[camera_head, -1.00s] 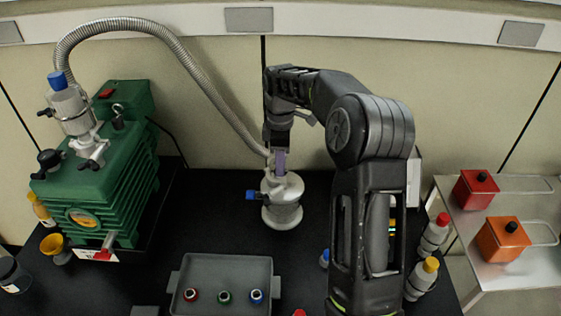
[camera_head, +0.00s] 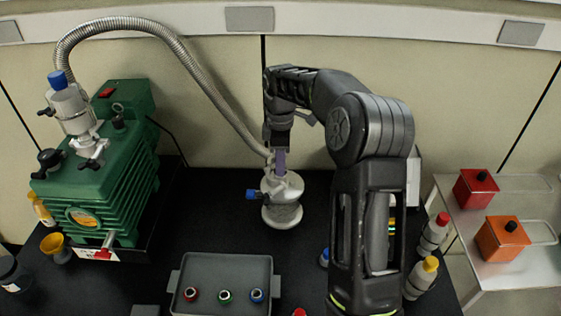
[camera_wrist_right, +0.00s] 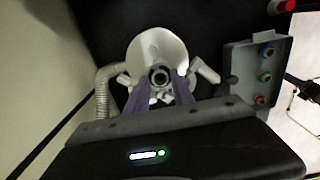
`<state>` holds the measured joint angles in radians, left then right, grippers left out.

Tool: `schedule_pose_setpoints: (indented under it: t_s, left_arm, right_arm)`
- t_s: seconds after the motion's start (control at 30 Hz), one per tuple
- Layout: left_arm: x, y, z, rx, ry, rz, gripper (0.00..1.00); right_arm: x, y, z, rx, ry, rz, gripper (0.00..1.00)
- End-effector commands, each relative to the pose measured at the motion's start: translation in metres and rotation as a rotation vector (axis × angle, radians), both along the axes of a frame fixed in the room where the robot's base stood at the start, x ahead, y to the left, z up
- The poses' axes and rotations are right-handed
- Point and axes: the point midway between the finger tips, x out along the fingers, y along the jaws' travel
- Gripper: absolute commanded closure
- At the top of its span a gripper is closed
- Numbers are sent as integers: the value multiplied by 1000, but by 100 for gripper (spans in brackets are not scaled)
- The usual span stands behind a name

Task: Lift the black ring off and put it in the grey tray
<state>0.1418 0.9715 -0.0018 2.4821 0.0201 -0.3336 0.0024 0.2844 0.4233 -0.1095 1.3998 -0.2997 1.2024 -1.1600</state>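The black ring (camera_wrist_right: 159,76) sits on the top neck of the white-grey vessel (camera_wrist_right: 150,47) in the right wrist view. The same vessel (camera_head: 283,212) stands on the black bench in the head view, where the ring is hidden by my gripper. My right gripper (camera_wrist_right: 161,84) points down over the vessel top, its purple fingers apart, one on each side of the ring; contact is not clear. It also shows in the head view (camera_head: 280,164). The grey tray (camera_head: 222,269) lies in front of the vessel, holding red, green and blue-ringed pieces. My left gripper is out of view.
A corrugated metal hose (camera_head: 190,62) runs from the green pump (camera_head: 120,180) to the vessel. Blue-handled side valve (camera_head: 252,194) sticks out left of the vessel. Bottles (camera_head: 434,232) stand right of my arm. Bare bench lies between vessel and tray.

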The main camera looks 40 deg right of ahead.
Motion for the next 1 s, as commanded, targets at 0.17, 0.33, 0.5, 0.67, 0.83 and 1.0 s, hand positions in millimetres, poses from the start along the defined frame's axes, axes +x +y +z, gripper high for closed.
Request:
schedule_pose_setpoints:
  t_s: [0.17, 0.33, 0.5, 0.67, 0.83, 1.0]
  left_arm:
    - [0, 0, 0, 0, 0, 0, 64]
    - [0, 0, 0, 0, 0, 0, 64]
    - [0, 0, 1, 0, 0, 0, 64]
    - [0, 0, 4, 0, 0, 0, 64]
    - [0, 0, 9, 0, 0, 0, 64]
    - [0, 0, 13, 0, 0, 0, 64]
  right_arm:
    - [0, 0, 0, 0, 0, 0, 86]
    - [0, 0, 0, 0, 0, 0, 100]
    - [0, 0, 1, -1, -1, 0, 100]
    - [0, 0, 5, -1, -1, 0, 100]
    - [0, 0, 11, -1, -1, 0, 100]
    - [0, 0, 17, -1, -1, 0, 100]
